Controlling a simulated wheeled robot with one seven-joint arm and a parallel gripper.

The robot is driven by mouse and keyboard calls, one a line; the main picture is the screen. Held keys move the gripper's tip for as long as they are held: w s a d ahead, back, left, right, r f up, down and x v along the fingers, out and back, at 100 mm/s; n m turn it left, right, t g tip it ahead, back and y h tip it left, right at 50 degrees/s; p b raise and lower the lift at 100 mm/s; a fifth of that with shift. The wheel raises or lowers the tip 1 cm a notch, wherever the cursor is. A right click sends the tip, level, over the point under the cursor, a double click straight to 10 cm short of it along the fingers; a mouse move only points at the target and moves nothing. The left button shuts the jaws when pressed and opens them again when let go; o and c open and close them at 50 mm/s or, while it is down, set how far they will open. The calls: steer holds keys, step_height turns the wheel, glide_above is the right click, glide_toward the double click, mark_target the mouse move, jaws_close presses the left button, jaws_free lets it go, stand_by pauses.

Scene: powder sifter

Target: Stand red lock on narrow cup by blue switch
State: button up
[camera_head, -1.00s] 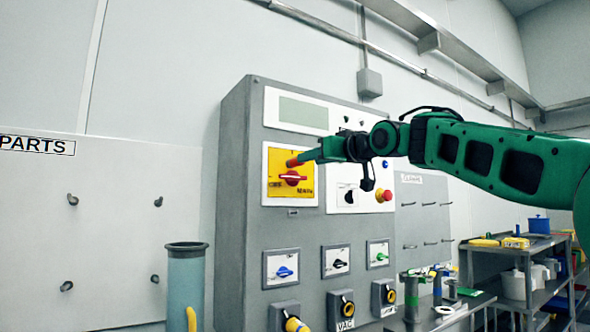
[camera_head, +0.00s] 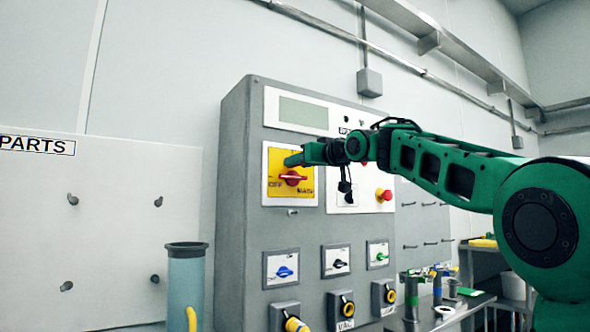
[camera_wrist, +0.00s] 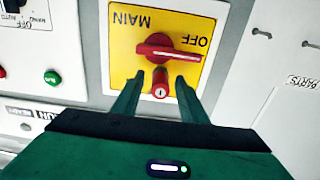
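The red lock (camera_wrist: 160,82) shows in the wrist view as a small red cylinder with a keyhole face, beside the red handle of the main switch (camera_wrist: 168,50) on its yellow plate. My gripper (camera_wrist: 160,84) is open, with one finger on each side of the lock and gaps visible. In the head view my gripper (camera_head: 290,160) is at the yellow plate and hides the lock. A blue switch (camera_head: 285,272) is lower on the cabinet front. Narrow upright containers (camera_head: 437,287) stand on the bench at right; I cannot tell which is the named cup.
The grey cabinet (camera_head: 233,200) fills the middle. A red button (camera_head: 384,195) is right of my gripper. Yellow-ended connectors (camera_head: 295,323) protrude low on the cabinet. A tall bluish tube (camera_head: 186,285) stands at left. A pegged white board (camera_head: 110,230) is behind it.

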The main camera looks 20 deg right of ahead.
stand_by(0.9)
jaws_close()
steer(key=v, duration=0.6)
stand_by(1.3)
